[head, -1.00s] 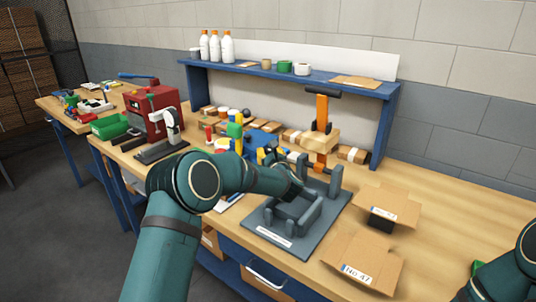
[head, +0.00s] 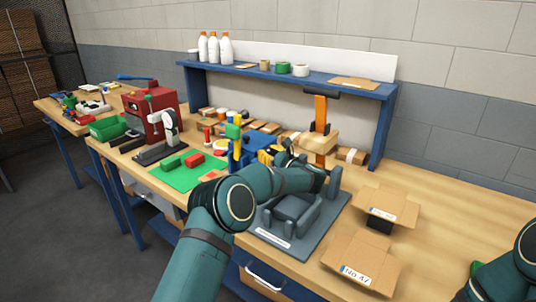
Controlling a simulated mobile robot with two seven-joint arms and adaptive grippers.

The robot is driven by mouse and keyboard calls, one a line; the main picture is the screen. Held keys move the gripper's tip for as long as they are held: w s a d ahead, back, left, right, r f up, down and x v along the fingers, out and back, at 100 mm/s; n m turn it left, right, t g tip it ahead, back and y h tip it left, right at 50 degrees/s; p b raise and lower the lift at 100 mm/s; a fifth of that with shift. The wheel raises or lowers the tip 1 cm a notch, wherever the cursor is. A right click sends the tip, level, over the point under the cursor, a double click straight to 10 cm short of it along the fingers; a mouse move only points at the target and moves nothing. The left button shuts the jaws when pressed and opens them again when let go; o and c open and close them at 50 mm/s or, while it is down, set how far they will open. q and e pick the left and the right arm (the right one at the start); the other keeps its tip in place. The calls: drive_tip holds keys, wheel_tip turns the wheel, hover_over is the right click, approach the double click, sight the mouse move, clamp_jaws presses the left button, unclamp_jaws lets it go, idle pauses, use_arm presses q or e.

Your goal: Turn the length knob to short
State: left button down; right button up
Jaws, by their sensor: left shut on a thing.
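The blue machine (head: 258,139), with yellow and green upright parts, stands mid-table in the head view. My left gripper (head: 274,156) is at its right front side, beside the yellow parts, with my forearm reaching in from below. The gripper is shut on a small part there, which I take for the length knob. The knob itself is hidden behind the fingers, so its setting cannot be read. My right arm shows only at the lower right edge; its gripper is out of view.
A grey fixture (head: 338,222) on a base plate stands right of my left forearm. An orange-posted press (head: 320,112) is behind. Open cardboard boxes (head: 361,265) stand to the right. A green mat (head: 208,180) with blocks and a red machine (head: 150,108) are left.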

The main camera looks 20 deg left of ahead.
use_arm(q)
drive_tip(key=shift+r, duration=0.45)
drive_tip(key=c, duration=1)
unclamp_jaws()
drive_tip(key=shift+f, duration=0.15)
drive_tip(key=shift+f, duration=0.1)
drive_tip(key=v, duration=1.2)
